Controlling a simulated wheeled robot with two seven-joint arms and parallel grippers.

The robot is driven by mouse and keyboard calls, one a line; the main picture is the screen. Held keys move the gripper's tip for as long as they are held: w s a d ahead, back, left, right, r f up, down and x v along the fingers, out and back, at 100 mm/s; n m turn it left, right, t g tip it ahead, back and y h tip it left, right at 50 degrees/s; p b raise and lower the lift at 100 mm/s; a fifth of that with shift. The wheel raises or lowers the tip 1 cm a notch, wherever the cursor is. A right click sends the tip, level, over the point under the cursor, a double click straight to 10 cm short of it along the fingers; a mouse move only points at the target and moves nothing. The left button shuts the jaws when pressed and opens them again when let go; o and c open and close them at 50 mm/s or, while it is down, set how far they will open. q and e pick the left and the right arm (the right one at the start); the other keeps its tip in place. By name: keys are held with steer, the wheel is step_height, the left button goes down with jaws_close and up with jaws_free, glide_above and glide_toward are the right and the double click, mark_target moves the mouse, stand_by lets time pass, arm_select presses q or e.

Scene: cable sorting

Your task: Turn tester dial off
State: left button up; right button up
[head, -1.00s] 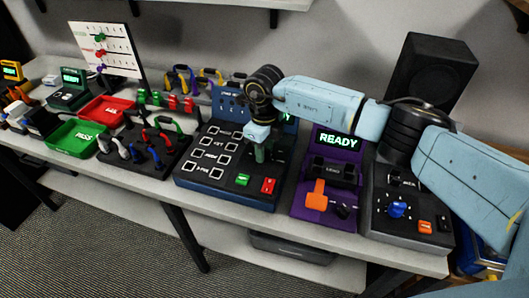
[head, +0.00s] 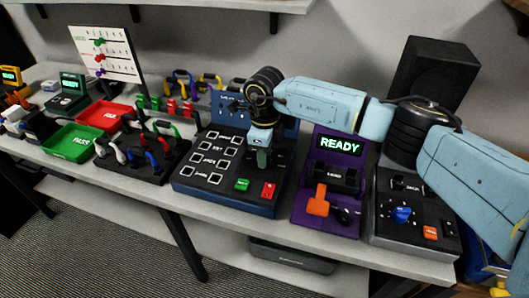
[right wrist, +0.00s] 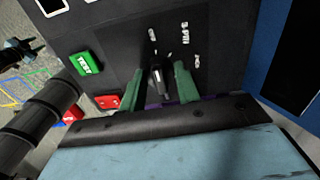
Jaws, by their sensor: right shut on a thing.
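The blue tester (head: 222,203) stands mid-table, with a dark panel, several square white-framed slots, a green TEST button (head: 242,185) and a red button (head: 268,190). My right gripper (head: 262,158) reaches down onto the tester's right side. In the right wrist view its two green fingers (right wrist: 159,88) stand on either side of the black dial (right wrist: 158,76), shut on it. White marks (right wrist: 185,33) sit on the panel around the dial. The dial is hidden behind the gripper in the head view, and its exact setting is hard to read. My left gripper is not in view.
Right of the tester stand a purple READY unit (head: 328,222) with an orange lever and a grey box (head: 417,240) with a blue knob. To the left are a dark connector rack (head: 150,173), a green PASS tray (head: 70,152) and a red tray (head: 100,128). A black speaker (head: 432,75) stands behind.

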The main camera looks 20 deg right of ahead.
steer(key=o, duration=1)
steer(key=shift+r, duration=0.15)
step_height(320, 180, up, 13)
steer(key=shift+r, duration=0.1)
